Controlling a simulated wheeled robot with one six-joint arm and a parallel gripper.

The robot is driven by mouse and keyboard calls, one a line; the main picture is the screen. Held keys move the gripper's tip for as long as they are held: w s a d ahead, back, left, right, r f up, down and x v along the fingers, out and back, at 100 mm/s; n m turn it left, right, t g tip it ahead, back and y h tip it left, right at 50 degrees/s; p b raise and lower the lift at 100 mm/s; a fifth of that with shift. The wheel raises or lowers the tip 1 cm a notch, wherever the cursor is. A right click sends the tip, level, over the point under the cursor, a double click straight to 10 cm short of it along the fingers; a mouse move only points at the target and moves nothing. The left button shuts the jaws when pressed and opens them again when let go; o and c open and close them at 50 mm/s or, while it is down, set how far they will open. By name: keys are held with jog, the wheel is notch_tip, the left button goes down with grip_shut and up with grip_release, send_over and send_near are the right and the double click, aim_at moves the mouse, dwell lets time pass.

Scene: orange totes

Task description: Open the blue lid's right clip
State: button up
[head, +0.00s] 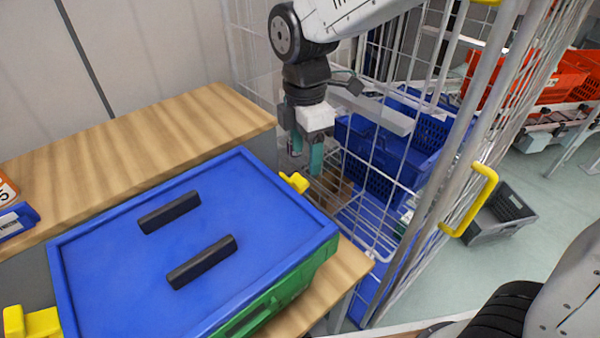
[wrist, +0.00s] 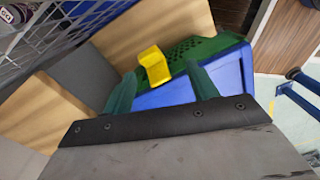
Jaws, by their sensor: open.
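The blue lid (head: 110,262) covers a green tote (head: 270,305) on the wooden table and carries two black handles. In the head view, the yellow right clip (head: 295,182) sits at the lid's right edge. My gripper (head: 306,165) points down just beyond that clip, with its green fingers apart and empty. In the wrist view, the yellow clip (wrist: 154,66) shows ahead, between the lines of the two fingers of my gripper (wrist: 160,85). The blue lid (wrist: 178,94) and green tote (wrist: 190,50) lie beyond the fingers. I see no contact between fingers and clip.
Another yellow clip (head: 32,322) is at the lid's left side. A wire cage (head: 385,180) with blue crates (head: 385,160) stands close behind and right of my gripper. A yellow handle (head: 482,200) is on the cage.

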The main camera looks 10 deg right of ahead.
aim_at(300, 178)
jog(key=n, duration=0.1)
jog(key=w+a+n, duration=0.1)
jog(key=n, duration=0.1)
jog(key=shift+w, duration=0.15)
notch_tip(300, 178, down, 8)
jog(key=shift+r, duration=0.2)
jog(key=shift+c, duration=0.4)
jog(key=c, duration=0.9)
